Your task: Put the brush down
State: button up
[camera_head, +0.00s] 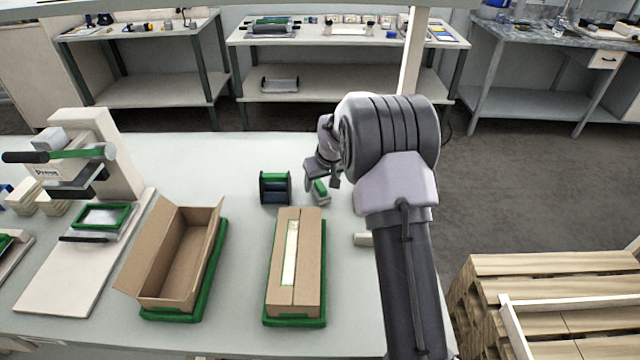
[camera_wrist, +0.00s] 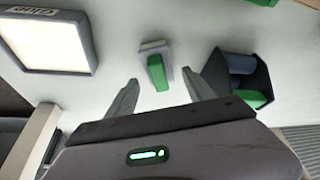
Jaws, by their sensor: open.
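The brush, a small block with a green top (camera_head: 320,188), rests on the pale workbench (camera_head: 225,165) behind the closed carton. In the wrist view the brush (camera_wrist: 156,70) lies just beyond and between my fingertips, with its green part toward me. My gripper (camera_wrist: 161,86) is open, its two fingers spread to either side of the brush with bare bench visible around it. In the head view my gripper (camera_head: 327,174) is right above and beside the brush, partly covered by my wrist. Whether a finger touches the brush I cannot tell.
A dark holder with a green edge (camera_head: 274,188) stands just left of the brush. A closed carton (camera_head: 293,260) and an open carton (camera_head: 178,255) sit on green trays in front. A press (camera_head: 90,155) stands at left. A lit white panel (camera_wrist: 45,40) is near my gripper.

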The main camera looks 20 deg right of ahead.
jog(key=s+a+r+m+p, duration=0.1)
jog(key=s+a+r, duration=0.4)
jog(key=r, duration=0.5)
jog(key=s+a+r+p, duration=0.1)
jog(key=s+a+r, duration=0.1)
jog(key=s+r, duration=0.75)
jog(key=s+a+r+m, duration=0.1)
jog(key=s+a, duration=0.2)
jog(key=s, duration=0.5)
jog(key=s+a+r+m+y, duration=0.1)
jog(key=s+a+r, duration=0.1)
jog(key=s, duration=0.6)
jog(key=s+a+r+m+t+y, duration=0.1)
jog(key=s+a, duration=0.4)
jog(key=s, duration=0.4)
jog(key=shift+r, duration=0.25)
jog(key=shift+a+f+b, duration=0.1)
jog(key=shift+f+b, duration=0.45)
jog(key=shift+f, duration=0.15)
jog(key=shift+o, duration=0.5)
